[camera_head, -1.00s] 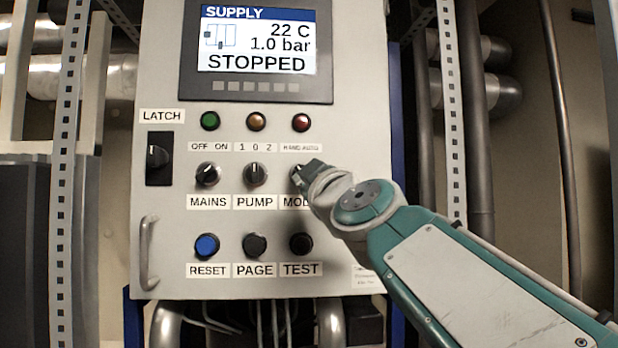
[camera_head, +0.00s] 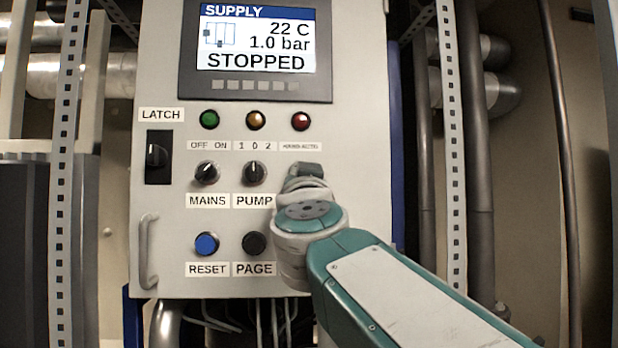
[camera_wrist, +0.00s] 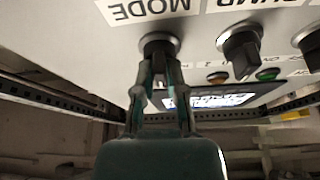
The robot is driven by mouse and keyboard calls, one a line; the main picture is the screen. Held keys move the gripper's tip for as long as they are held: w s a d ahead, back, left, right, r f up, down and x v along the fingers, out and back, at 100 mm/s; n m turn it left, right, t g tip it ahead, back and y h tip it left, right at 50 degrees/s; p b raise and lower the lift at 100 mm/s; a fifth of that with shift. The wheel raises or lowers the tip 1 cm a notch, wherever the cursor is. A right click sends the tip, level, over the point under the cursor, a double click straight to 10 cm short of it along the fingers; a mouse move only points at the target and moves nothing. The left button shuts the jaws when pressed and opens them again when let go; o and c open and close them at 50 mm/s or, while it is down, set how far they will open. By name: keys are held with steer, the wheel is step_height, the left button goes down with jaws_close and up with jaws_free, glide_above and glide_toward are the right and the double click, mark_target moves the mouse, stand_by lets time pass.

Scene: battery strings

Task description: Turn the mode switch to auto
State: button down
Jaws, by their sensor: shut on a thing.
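The mode switch (camera_wrist: 158,42) is a dark round knob on the grey panel, by the MODE label (camera_wrist: 148,10), in the upside-down wrist view. My gripper (camera_wrist: 160,72) has its two fingers closed on this knob. In the head view my gripper (camera_head: 305,172) and wrist cover the switch and its MODE label. The small HAND/AUTO label (camera_head: 300,146) shows just above my gripper. Which way the switch points is hidden. The display (camera_head: 257,40) reads SUPPLY, 22 C, 1.0 bar, STOPPED.
The pump switch (camera_head: 254,173) and mains switch (camera_head: 207,173) sit left of my gripper. Below are the blue reset button (camera_head: 206,244) and dark page button (camera_head: 254,244); my arm hides the test button. A handle (camera_head: 148,250) stands out at lower left.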

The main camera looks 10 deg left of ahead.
steer(key=shift+a+f+m+g+h, duration=0.15)
steer(key=shift+m+h, duration=0.7)
steer(key=shift+m, duration=0.9)
steer(key=shift+a+r+m+g+h, duration=0.1)
steer(key=shift+m+h, duration=0.7)
steer(key=shift+m, duration=1)
steer(key=shift+a+f+m+g+h, duration=0.15)
steer(key=shift+m+h, duration=0.7)
steer(key=shift+m, duration=0.9)
steer(key=shift+d+r, duration=0.1)
steer(key=c, duration=0.7)
jaws_free()
steer(key=shift+s+r, duration=0.1)
steer(key=v, duration=1.1)
steer(key=shift+s+a, duration=0.2)
steer(key=shift+s, duration=0.15)
